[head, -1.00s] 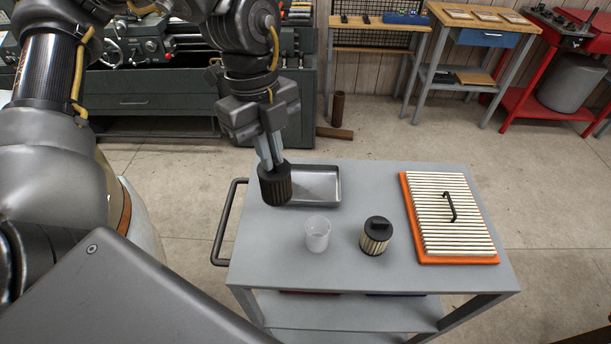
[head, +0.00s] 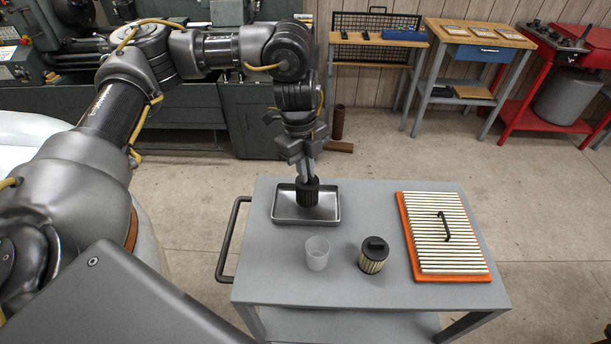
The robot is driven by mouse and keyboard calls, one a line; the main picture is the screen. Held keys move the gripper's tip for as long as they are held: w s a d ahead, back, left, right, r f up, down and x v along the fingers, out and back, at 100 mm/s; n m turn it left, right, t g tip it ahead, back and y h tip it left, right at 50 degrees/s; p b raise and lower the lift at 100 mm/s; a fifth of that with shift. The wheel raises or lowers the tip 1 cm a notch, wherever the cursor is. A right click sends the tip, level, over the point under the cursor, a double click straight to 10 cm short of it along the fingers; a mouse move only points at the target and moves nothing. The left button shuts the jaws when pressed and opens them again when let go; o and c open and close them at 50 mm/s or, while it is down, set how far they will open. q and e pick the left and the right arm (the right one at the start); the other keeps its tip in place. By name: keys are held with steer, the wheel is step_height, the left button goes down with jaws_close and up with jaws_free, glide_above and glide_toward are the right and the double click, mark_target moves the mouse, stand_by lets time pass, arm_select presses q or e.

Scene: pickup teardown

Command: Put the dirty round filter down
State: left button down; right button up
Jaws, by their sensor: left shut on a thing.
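The dirty round filter (head: 308,194) is a dark, ribbed cylinder. My left gripper (head: 307,178) is shut on its top and holds it upright over the metal tray (head: 283,214) at the back left of the grey cart. I cannot tell whether the filter's bottom touches the tray floor. A second round filter (head: 373,259), pale-pleated with a black cap, stands at the front middle of the cart. My right gripper is not in view.
A clear cup (head: 317,253) stands left of the pale filter. A flat orange-framed filter panel (head: 445,237) with a black handle lies on the cart's right. The cart (head: 270,274) has a handle (head: 232,240) on its left. A workbench (head: 490,47) stands behind.

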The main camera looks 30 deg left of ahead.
arm_select(q)
steer(key=shift+f+p, duration=0.35)
steer(key=shift+f, duration=1.05)
steer(key=c, duration=1.5)
jaws_free()
steer(key=shift+f, duration=0.15)
steer(key=shift+c, duration=0.2)
